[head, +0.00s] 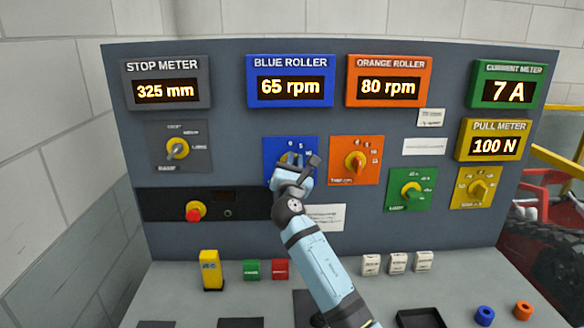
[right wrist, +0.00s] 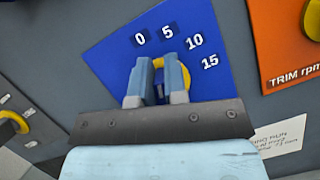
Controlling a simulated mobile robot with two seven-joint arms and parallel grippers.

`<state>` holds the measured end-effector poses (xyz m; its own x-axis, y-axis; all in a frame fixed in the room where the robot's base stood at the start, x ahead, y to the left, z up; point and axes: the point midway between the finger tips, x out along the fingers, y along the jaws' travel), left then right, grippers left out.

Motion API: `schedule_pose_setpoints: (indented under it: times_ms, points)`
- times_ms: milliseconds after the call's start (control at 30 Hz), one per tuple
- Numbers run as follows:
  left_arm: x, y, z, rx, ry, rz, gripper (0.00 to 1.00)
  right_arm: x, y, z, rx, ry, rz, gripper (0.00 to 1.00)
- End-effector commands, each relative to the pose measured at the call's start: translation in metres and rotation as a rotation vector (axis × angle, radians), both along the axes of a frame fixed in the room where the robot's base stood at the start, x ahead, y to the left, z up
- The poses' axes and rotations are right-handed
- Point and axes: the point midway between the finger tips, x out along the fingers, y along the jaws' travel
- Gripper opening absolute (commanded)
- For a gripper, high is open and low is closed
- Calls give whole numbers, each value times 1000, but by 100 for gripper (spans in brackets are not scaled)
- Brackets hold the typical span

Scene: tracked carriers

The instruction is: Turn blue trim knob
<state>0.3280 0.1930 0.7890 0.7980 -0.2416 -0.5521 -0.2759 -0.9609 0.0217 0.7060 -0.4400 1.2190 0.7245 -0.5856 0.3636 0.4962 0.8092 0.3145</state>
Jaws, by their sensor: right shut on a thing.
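The blue trim knob sits on a blue plate (head: 271,148) on the upright panel, below the blue roller display (head: 290,83), which reads 65 rpm. My right gripper (head: 297,166) covers most of the knob in the head view. In the right wrist view the yellow knob (right wrist: 186,74) shows between and beside the fingers, and the blue plate (right wrist: 108,54) carries the marks 0, 5, 10 and 15. My right gripper (right wrist: 160,68) is shut on the knob. The knob's pointer is hidden, so its setting cannot be told. My left gripper is not in view.
An orange plate with a trim knob (head: 355,161) is close on the right. A grey plate with a stop knob (head: 177,149) and a red button (head: 194,213) are to the left. A yellow block (head: 210,271) and several small blocks stand on the desk below.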

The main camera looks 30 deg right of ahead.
Motion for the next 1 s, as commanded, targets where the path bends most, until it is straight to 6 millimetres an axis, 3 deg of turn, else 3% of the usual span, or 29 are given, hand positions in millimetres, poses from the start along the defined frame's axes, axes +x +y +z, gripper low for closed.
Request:
schedule_pose_setpoints:
  times_ms: [100,500,1000]
  points:
    - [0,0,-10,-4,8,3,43,-1,-1,-4,99,-61,0,0]
    - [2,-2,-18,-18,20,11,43,-4,-6,-7,424,-258,1,0]
    - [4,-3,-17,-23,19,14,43,-6,-10,-14,817,-497,0,0]
